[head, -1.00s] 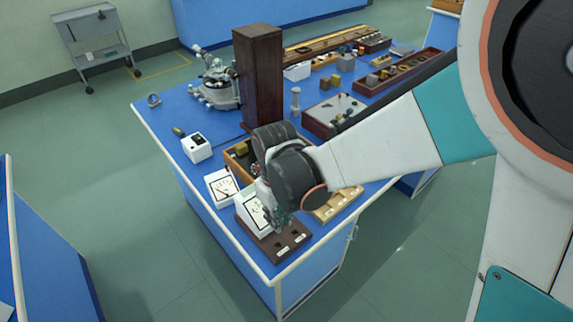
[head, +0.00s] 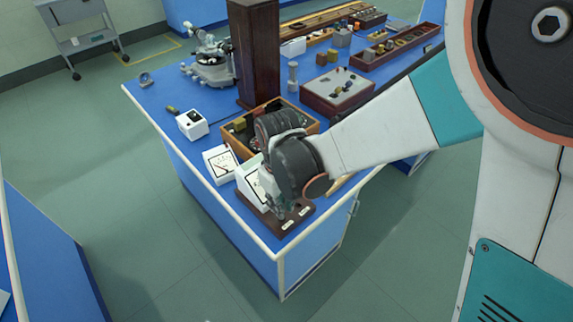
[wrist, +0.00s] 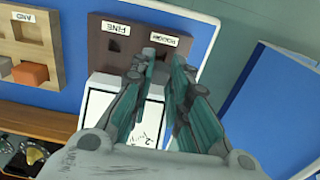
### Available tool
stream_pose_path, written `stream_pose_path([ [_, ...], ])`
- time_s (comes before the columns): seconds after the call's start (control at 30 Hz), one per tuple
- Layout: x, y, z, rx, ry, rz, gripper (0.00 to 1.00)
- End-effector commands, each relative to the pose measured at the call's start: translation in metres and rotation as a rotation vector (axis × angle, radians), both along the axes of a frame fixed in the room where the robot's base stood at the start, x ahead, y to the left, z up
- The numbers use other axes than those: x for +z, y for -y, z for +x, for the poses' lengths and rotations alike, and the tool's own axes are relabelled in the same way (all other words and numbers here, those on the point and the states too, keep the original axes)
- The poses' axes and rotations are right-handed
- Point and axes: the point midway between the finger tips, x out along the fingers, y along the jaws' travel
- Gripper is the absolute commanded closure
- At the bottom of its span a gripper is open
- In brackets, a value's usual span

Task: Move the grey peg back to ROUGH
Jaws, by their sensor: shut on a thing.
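The dark brown block (wrist: 126,58) has a FINE label (wrist: 118,28) and a ROUGH label (wrist: 164,39), both upside down in the wrist view. It also shows at the bench's near corner in the head view (head: 279,229). A dark hole (wrist: 113,45) lies beside FINE. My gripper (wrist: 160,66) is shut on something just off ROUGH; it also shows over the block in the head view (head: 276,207). The grey peg is mostly hidden by the fingers, so I cannot tell its shape or whether it touches the ROUGH hole.
A white dial meter (wrist: 146,110) stands right beside the block under my fingers, with another meter (head: 221,164) next to it. A light wooden block with an orange peg (wrist: 30,74) lies to the left in the wrist view. A wooden tray (head: 312,127) stands behind.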

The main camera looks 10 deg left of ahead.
Motion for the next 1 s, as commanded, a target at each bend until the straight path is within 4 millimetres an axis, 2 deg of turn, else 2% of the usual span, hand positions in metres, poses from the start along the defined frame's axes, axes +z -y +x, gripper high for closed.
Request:
stream_pose_path([
  [0.6,-0.035,0.000,0.000,0.000,0.000,0.000,1.00],
  [1.0,-0.039,0.000,0.000,0.000,0.000,0.000,1.00],
])
